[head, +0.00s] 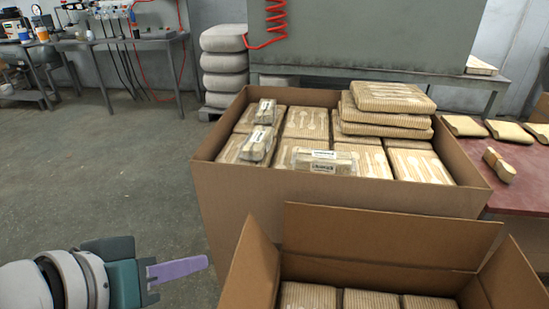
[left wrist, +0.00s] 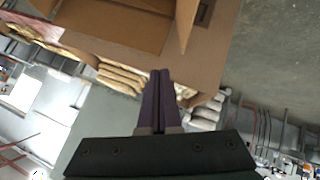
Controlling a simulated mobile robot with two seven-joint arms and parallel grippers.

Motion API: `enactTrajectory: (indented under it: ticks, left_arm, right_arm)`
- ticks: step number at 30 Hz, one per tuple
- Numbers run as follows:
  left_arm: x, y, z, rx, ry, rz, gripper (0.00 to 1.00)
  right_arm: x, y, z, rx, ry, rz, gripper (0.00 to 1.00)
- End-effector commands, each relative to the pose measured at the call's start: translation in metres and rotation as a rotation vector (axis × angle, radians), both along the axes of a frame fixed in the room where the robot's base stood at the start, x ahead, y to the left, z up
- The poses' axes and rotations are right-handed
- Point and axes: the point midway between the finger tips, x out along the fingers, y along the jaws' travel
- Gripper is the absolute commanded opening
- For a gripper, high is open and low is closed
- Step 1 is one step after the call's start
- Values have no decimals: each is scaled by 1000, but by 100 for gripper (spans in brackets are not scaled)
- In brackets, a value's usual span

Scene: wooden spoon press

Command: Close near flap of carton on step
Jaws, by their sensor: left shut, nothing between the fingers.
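The open carton (head: 350,282) is at the bottom of the head view, cut off by the frame edge, with packed bundles inside. Its far flap (head: 390,238) stands up, and its left flap (head: 254,265) and right flap (head: 512,278) stand raised at the sides. The near flap and the step are out of the head view. My left gripper (head: 178,268) is left of the carton, apart from it, with its purple fingers shut and empty. The fingers also show in the left wrist view (left wrist: 158,100), with brown cardboard (left wrist: 115,25) beyond them.
A large open carton (head: 330,198) full of packed wooden-spoon bundles stands just behind. A reddish table (head: 520,185) with bundles is at the right. A grey workbench (head: 110,42) and stacked sacks (head: 223,65) stand at the back. The floor (head: 110,160) at left is clear.

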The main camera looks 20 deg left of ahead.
Motion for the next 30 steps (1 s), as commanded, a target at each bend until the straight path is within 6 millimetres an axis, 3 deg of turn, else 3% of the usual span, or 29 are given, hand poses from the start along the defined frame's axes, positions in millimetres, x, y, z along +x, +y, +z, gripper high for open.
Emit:
enactTrajectory:
  ticks: [1,3,9,15,21,24,30]
  left_arm:
    - [7,5,-48,-55,-40,35,0]
    - [18,10,-79,-159,-108,86,0]
    - [37,32,-154,-483,-277,187,0]
    - [41,60,-216,-835,-402,213,0]
    - [29,92,-266,-1191,-460,158,0]
    - [19,106,-281,-1343,-461,109,0]
    - [2,122,-289,-1527,-434,26,0]
  right_arm:
    - [0,0,-47,-1,0,1,51]
    - [0,-1,-79,-3,0,2,51]
    - [0,-2,-167,-7,-1,4,51]
    - [0,-2,-255,-7,-1,4,51]
    - [0,-1,-341,-6,-1,4,51]
    - [0,-1,-374,-5,-1,4,51]
    - [0,0,-407,-2,0,3,51]
